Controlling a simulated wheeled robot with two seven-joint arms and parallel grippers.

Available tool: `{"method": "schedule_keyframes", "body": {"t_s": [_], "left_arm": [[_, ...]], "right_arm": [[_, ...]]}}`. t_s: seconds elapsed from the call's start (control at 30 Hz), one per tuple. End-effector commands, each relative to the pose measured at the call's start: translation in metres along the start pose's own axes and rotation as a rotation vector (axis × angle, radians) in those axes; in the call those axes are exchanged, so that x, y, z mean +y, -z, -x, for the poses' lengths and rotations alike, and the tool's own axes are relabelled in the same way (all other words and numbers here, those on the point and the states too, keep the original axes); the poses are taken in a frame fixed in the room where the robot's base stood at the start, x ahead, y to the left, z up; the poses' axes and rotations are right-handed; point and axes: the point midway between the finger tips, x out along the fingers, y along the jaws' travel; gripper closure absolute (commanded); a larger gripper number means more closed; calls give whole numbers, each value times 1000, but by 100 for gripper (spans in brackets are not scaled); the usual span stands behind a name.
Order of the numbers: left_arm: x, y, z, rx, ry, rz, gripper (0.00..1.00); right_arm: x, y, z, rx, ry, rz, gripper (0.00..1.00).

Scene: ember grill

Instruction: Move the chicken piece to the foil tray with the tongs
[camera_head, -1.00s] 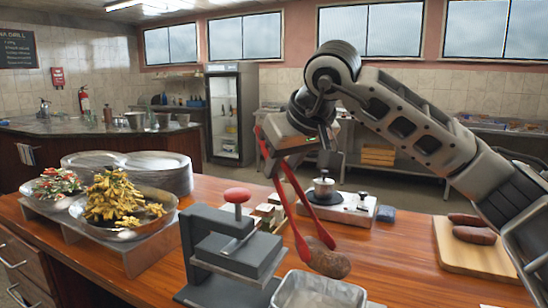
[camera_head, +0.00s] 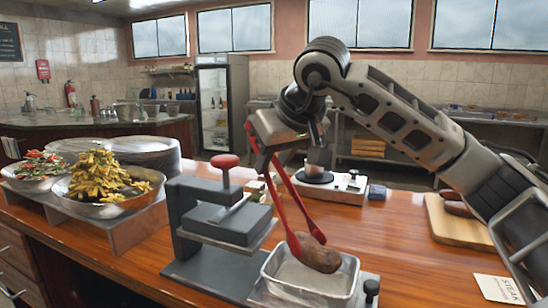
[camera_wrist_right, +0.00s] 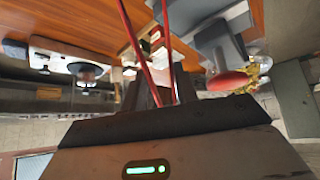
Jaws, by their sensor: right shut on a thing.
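My right gripper (camera_head: 290,143) is shut on the red tongs (camera_head: 300,196), which hang down and slant to the right. The tong arms also show in the right wrist view (camera_wrist_right: 137,45). The brown chicken piece (camera_head: 321,257) is at the tong tips, over the open foil tray (camera_head: 346,283). It overlaps the tray's opening and back rim in the picture. I cannot tell whether it touches the tray. The tray's inside looks empty otherwise. My left gripper is not in view.
A grey press with a red knob (camera_head: 225,161) stands just left of the tray. A scale-like device with a metal pot (camera_head: 318,168) is behind. A wooden board (camera_head: 455,228) with brown pieces lies right, near a steak card (camera_head: 498,289). Bowls of food stand left.

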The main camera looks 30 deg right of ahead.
Motion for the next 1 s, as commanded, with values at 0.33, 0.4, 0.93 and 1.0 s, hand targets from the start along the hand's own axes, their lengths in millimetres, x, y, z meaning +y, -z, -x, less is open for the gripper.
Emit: {"method": "schedule_keyframes", "body": {"t_s": [0.33, 0.4, 0.93, 1.0], "left_arm": [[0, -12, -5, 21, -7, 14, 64], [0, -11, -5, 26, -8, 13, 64], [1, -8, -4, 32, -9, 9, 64], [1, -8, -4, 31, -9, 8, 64]], "right_arm": [[-1, -19, -24, 2, 0, -1, 100], [-1, -19, -26, 2, 0, -1, 100], [-1, -19, -26, 2, 0, -1, 70], [-1, -19, -26, 2, 0, -1, 70]]}}
